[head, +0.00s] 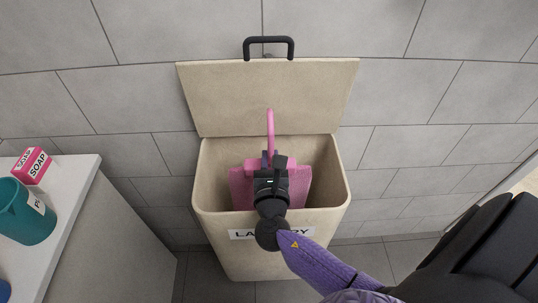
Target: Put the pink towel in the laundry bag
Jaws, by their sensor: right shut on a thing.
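The laundry bag (215,205) is a beige bin with a label on its front, standing against the tiled wall. Its lid (268,95) is raised at the back, with a black handle on top. The pink towel (297,190) is at the bag's opening, partly hidden by my right gripper. My right gripper (268,160) is over the opening, shut on the pink towel. A pink strip (270,130) rises above the gripper in front of the lid. I cannot tell how deep the towel sits. My left gripper is not in view.
A white counter (75,205) stands at the left, with a red and white soap box (31,165) and a teal container (30,218) on it. A grey tiled wall is close behind the bag. Bare floor shows between counter and bag.

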